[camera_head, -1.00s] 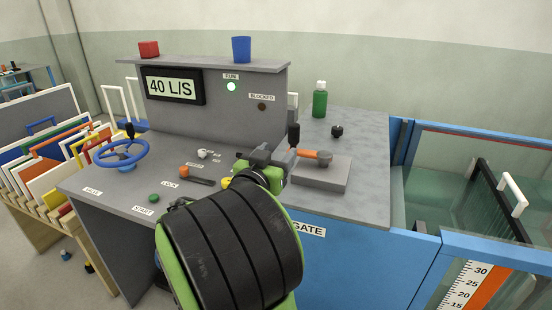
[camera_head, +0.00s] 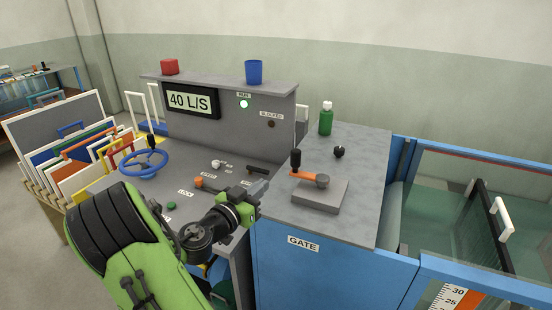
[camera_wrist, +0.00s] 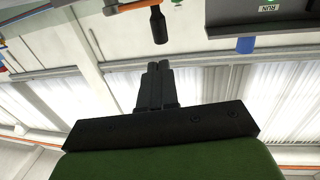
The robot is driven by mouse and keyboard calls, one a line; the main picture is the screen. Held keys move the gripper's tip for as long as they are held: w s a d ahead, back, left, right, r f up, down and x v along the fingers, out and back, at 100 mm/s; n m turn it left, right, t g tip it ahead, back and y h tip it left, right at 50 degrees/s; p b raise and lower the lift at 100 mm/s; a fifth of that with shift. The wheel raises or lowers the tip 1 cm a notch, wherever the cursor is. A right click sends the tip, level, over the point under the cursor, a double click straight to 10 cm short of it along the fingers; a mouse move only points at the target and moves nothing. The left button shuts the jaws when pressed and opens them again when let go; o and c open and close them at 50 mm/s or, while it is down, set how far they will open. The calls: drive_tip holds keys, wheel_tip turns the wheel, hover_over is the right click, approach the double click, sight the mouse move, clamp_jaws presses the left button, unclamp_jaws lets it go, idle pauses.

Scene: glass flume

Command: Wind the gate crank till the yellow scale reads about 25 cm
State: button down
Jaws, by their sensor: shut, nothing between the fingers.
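The gate crank has an orange arm (camera_head: 306,177) with an upright black handle (camera_head: 295,159) at its left end. It sits on a grey block (camera_head: 318,200) above the GATE label. In the wrist view, a black handle (camera_wrist: 159,25) shows beyond the fingertips. My gripper (camera_head: 262,188) is shut and empty, left of the crank and apart from it; its closed fingers show in the wrist view (camera_wrist: 157,68). A white scale with an orange strip (camera_head: 471,301) is cut off at the bottom right; 30 shows near its top, and its reading cannot be told.
A blue handwheel (camera_head: 144,164), small knobs and a 40 L/S display (camera_head: 192,101) are on the console at left. A green bottle (camera_head: 326,119) and a black knob (camera_head: 339,151) stand behind the crank. The glass flume (camera_head: 465,200) is at right.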

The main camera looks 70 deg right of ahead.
sight(292, 160)
drive_tip(key=p+x, duration=0.3)
drive_tip(key=x, duration=0.9)
drive_tip(key=shift+s+d+p, duration=0.1)
drive_tip(key=shift+p, duration=0.3)
drive_tip(key=shift+d, duration=0.45)
drive_tip(key=shift+d+f+b, duration=0.2)
drive_tip(key=shift+d+b, duration=0.1)
drive_tip(key=shift+b, duration=0.4)
drive_tip(key=shift+s+d+r+g, duration=0.1)
drive_tip(key=shift+d+r+g, duration=0.1)
drive_tip(key=shift+g, duration=0.1)
drive_tip(key=shift+f+b, duration=0.1)
drive_tip(key=shift+b, duration=0.2)
